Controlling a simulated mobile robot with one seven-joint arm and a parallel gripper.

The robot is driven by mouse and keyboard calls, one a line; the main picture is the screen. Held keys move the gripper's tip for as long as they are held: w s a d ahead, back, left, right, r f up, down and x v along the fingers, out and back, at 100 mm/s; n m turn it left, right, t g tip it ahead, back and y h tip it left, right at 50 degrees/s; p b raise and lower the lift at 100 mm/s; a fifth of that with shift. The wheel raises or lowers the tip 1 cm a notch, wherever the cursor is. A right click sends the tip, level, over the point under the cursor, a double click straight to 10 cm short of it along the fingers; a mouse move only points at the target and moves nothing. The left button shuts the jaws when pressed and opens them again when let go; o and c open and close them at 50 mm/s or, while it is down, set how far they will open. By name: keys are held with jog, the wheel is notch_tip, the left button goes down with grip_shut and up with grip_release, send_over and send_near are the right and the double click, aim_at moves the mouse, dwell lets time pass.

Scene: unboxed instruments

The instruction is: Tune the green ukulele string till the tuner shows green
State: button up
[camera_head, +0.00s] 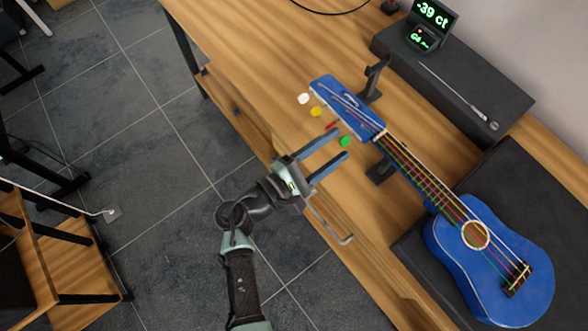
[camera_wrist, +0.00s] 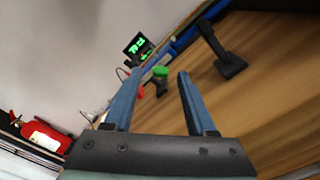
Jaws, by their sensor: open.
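The blue ukulele (camera_head: 505,281) lies with its headstock (camera_head: 345,107) toward the upper left. Its green tuning peg (camera_head: 345,141) sticks out on the near side of the headstock. My gripper (camera_head: 342,143) is open, with its two blue fingers pointing at this peg. The green peg appears between the fingertips in the head view. In the wrist view the green peg (camera_wrist: 160,71) also shows between the tips; I cannot tell whether they touch it. The tuner (camera_head: 433,15) reads -39 ct in green characters, with a small red mark on its lower screen. The tuner (camera_wrist: 138,45) is small in the wrist view.
Red (camera_head: 332,125), yellow (camera_head: 316,111) and white (camera_head: 303,98) pegs line the same side. Black stands (camera_head: 373,80) support the neck. A dark box (camera_head: 460,72) under the tuner holds a metal rod. The wooden table (camera_head: 240,50) is clear at upper left.

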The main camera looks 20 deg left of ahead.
jog(key=v, duration=1.1)
jog(key=shift+s+b, duration=0.25)
jog(key=shift+b, duration=0.15)
jog(key=shift+a, duration=0.1)
